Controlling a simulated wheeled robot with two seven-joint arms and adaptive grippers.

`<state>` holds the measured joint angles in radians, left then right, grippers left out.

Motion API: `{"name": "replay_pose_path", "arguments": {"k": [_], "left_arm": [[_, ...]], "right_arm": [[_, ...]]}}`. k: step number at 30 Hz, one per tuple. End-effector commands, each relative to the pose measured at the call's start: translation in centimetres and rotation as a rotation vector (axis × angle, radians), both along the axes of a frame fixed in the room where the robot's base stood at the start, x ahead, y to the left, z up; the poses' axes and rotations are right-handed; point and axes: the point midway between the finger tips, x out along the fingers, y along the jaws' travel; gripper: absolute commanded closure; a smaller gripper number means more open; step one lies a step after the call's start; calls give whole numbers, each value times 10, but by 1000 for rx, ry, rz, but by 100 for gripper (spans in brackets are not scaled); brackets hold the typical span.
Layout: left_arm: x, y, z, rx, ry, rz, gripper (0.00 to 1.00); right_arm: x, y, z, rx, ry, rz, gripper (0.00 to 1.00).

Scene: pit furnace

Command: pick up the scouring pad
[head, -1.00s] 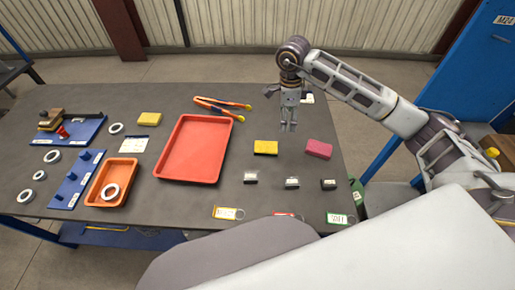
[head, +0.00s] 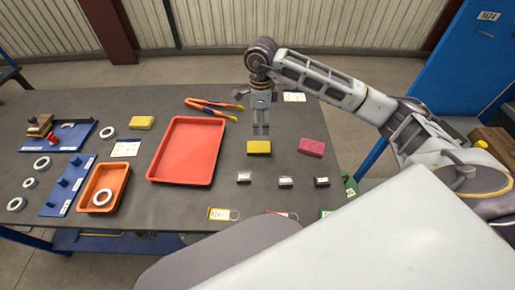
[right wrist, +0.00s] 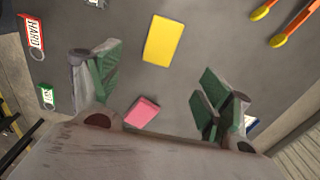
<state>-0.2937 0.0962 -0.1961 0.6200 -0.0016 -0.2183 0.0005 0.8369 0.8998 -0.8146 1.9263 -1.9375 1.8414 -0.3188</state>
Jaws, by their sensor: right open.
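A yellow block-shaped pad (head: 259,147) lies flat on the dark table, with a pink pad (head: 311,147) to its right. A second yellow pad (head: 142,123) lies at the far left. I cannot tell by look which is the scouring pad. My right gripper (head: 261,130) is open and empty, pointing down just behind the nearer yellow pad in the head view. In the right wrist view, the yellow pad (right wrist: 162,40) is ahead of the open fingers (right wrist: 158,88), and the pink pad (right wrist: 141,112) shows between them near the palm. My left gripper is not in view.
A red tray (head: 152,178) lies left of the yellow pad, with orange-handled tongs (head: 212,108) behind it. Several small labelled blocks (head: 285,182) and key tags (head: 222,214) lie in front. An orange bin (head: 84,202) and blue racks stand at left.

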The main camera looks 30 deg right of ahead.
Motion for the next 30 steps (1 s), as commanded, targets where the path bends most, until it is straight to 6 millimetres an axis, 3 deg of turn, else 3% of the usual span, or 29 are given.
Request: {"name": "replay_pose_path", "arguments": {"k": [19,30], "left_arm": [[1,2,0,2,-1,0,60],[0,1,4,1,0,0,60]], "right_arm": [[0,0,-3,2,-1,-25,21],[0,1,-41,2,2,-25,21]]}}
